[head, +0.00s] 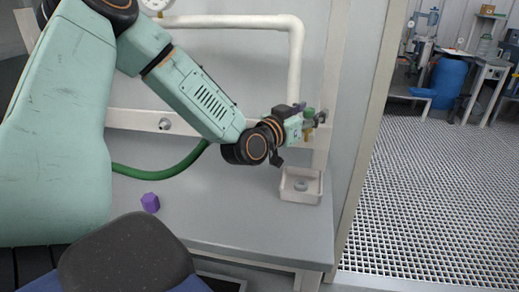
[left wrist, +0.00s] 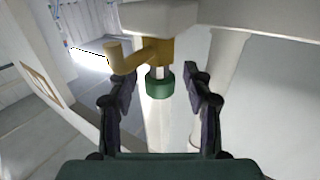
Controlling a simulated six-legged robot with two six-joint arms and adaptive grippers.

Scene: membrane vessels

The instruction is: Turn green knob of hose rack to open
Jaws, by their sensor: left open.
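The green knob (left wrist: 159,83) sits on a brass valve (left wrist: 152,54) under a pale fitting in the left wrist view. My left gripper (left wrist: 159,74) is open, with one dark finger on each side of the knob. Gaps show between the knob and both fingers, so it does not look gripped. In the head view my left gripper (head: 312,117) is at the rack by the white pipe; its wrist partly hides the valve, and the knob is hard to make out there. My right gripper is not in view.
A small pale tray (head: 301,197) stands on the grey bench (head: 235,222) below the valve. A green hose (head: 165,171) runs along the wall. A purple piece (head: 150,203) lies on the bench. A white pipe (head: 296,65) rises behind my gripper. A doorway post (head: 363,140) stands to the right.

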